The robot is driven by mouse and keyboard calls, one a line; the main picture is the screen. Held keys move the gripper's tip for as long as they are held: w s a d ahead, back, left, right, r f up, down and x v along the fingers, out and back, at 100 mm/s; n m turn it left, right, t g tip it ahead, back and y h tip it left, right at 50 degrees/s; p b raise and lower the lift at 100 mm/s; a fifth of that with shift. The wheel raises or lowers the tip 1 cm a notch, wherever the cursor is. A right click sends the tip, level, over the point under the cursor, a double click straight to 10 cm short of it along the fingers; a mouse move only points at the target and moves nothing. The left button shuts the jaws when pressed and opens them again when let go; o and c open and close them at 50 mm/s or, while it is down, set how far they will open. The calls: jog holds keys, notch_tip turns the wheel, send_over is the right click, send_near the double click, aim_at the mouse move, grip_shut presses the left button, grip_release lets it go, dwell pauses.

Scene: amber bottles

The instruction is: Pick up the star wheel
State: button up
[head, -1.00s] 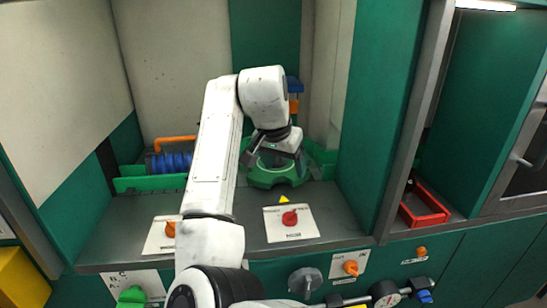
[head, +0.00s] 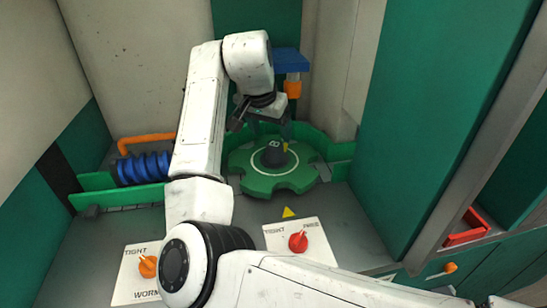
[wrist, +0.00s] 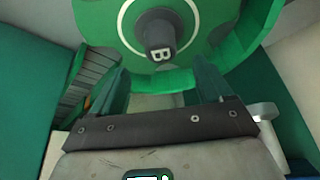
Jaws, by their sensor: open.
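The star wheel (head: 262,186) is a green notched disc with a white ring and a dark raised hub. It lies flat at the back of the grey counter, inside a low green curved wall. My gripper (head: 262,124) is open and empty, just above and behind the hub in the head view. In the wrist view the star wheel (wrist: 205,20) fills the top, its dark hub marked with a letter B. My gripper's fingers (wrist: 162,86) stand apart below the hub in that picture, with nothing between them. Whether a fingertip touches the wheel's rim cannot be told.
A blue coiled part (head: 146,168) with an orange pipe (head: 146,141) lies at left behind a green rail. A blue-topped orange post (head: 291,75) stands behind the wheel. Two plates with red (head: 298,242) and orange (head: 148,267) knobs lie in front. A green panel closes the right.

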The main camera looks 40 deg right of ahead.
aim_at(275, 143)
jog(key=p+x, duration=0.2)
jog(key=x, duration=0.6)
jog(key=shift+a, duration=0.1)
jog(key=shift+c, duration=0.4)
jog(key=c, duration=1.2)
jog(key=shift+w+r, duration=0.1)
jog(key=shift+r, duration=0.5)
jog(key=shift+c, duration=0.2)
notch_tip(275, 143, up, 8)
jog(key=shift+r+b, duration=0.25)
jog(key=shift+b, duration=0.7)
jog(key=shift+r, duration=0.2)
